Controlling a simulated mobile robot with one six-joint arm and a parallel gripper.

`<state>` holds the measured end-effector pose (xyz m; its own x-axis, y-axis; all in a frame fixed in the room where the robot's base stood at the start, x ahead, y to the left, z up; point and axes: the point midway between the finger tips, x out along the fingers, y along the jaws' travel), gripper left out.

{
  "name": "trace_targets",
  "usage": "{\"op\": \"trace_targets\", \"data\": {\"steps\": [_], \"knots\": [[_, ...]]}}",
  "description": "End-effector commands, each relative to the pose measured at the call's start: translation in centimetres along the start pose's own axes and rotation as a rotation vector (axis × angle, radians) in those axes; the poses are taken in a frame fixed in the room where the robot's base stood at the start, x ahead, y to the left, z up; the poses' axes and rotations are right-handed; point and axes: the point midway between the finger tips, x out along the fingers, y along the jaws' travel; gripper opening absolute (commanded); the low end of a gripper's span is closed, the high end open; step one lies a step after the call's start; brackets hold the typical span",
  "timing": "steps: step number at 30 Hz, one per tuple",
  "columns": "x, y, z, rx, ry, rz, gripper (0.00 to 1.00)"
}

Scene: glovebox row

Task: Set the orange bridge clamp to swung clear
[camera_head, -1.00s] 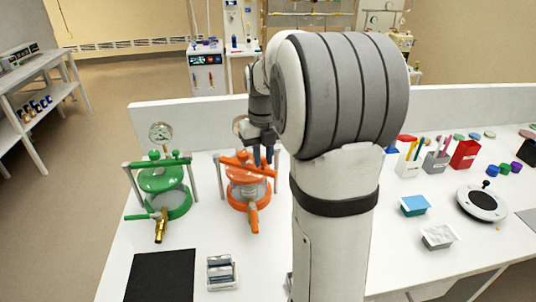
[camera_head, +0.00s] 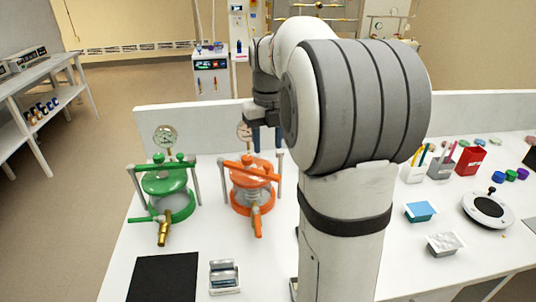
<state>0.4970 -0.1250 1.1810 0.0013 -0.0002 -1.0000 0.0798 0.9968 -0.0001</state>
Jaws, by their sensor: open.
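The orange vessel (camera_head: 263,207) stands on the white bench left of my arm. Its orange bridge clamp (camera_head: 236,165) is a bar with a knob on top, lying slantwise over the lid between two grey posts. My gripper (camera_head: 266,146) points down with its dark fingers apart, above and behind the right part of the clamp. It holds nothing that I can see. Whether a finger touches the clamp or post is hard to tell. My arm hides part of the bench right of the vessel.
A similar green vessel (camera_head: 176,204) with a gauge stands to the left. A black mat (camera_head: 163,277) and a small metal rack (camera_head: 224,276) lie in front. A low white wall (camera_head: 200,125) runs behind. Pen holders, a blue tray (camera_head: 420,211) and a round device (camera_head: 488,209) are at right.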

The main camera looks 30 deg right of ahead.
Motion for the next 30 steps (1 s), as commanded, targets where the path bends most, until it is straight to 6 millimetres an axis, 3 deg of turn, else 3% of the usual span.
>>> {"op": "trace_targets", "data": {"steps": [4,13,17,23,28,30], "knots": [[-1.4,0.0,0.0,0.000,-0.001,0.000,0.41],[-1.7,0.0,-0.1,0.000,0.001,0.000,0.41],[-1.7,0.0,-0.1,-0.022,-0.002,-0.002,0.31],[-2.0,-0.1,0.1,-0.259,-0.025,-0.028,0.14],[-2.2,-0.4,0.3,-0.586,-0.045,-0.072,0.00],[-2.4,-0.5,0.4,-0.721,-0.050,-0.093,0.00]]}}
